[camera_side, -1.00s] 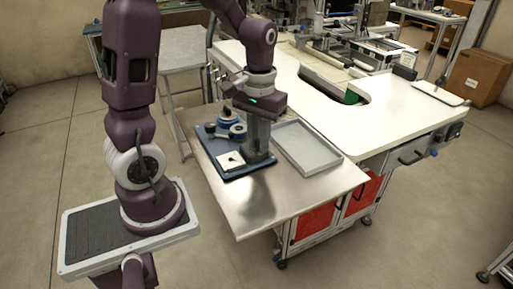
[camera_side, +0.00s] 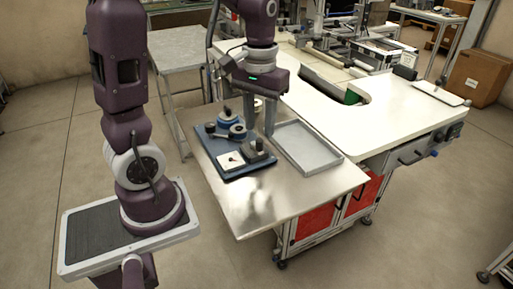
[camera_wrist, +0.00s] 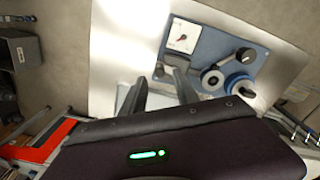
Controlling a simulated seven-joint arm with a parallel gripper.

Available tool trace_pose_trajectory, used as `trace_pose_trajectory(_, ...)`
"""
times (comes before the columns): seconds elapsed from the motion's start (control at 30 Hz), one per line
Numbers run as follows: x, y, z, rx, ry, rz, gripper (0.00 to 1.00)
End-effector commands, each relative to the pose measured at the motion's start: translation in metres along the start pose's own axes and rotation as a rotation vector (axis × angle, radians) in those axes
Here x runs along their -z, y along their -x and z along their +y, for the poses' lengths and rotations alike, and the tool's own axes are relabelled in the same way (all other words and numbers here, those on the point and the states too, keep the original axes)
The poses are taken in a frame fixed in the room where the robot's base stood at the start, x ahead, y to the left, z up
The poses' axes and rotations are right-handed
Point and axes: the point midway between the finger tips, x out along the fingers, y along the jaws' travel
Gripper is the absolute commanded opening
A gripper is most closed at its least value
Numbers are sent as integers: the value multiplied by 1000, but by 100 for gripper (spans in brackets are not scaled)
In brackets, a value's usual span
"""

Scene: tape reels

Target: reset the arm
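My gripper (camera_side: 260,130) is raised above the steel table between the blue board and the grey tray. Its two fingers stand apart with nothing visible between them; they also show apart in the wrist view (camera_wrist: 160,85). The blue board (camera_side: 249,172) carries blue-and-dark tape reels (camera_side: 237,131), a white square plate (camera_side: 230,160) with a small dial, and a black block (camera_side: 254,151). In the wrist view the board (camera_wrist: 208,45) lies beyond the fingers, with the reels (camera_wrist: 238,84) at its right. A pale round item behind the fingers is partly hidden.
The shallow grey tray (camera_side: 331,164) lies right of the board and looks empty. The front of the steel table (camera_side: 260,205) is bare. A white bench (camera_side: 400,120) with a cut-out stands behind.

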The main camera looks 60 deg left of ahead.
Motion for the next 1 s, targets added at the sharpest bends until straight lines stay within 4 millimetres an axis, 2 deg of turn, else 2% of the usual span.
trace_pose_trajectory(0.2, 0, 22, 0, 0, 0, 1, 36)
trace_pose_trajectory(0.47, -1, 23, 0, 0, 0, -1, 36)
trace_pose_trajectory(0.53, -7, 30, 4, -10, -24, 22, 36)
trace_pose_trajectory(0.57, -14, 35, 8, -18, -48, 44, 36)
trace_pose_trajectory(0.63, -40, 54, 18, -48, -134, 124, 36)
trace_pose_trajectory(0.7, -73, 69, 26, -78, -240, 219, 36)
trace_pose_trajectory(0.8, -114, 78, 31, -108, -375, 343, 36)
trace_pose_trajectory(0.9, -141, 79, 30, -124, -467, 433, 36)
trace_pose_trajectory(1.0, -152, 78, 29, -129, -509, 475, 36)
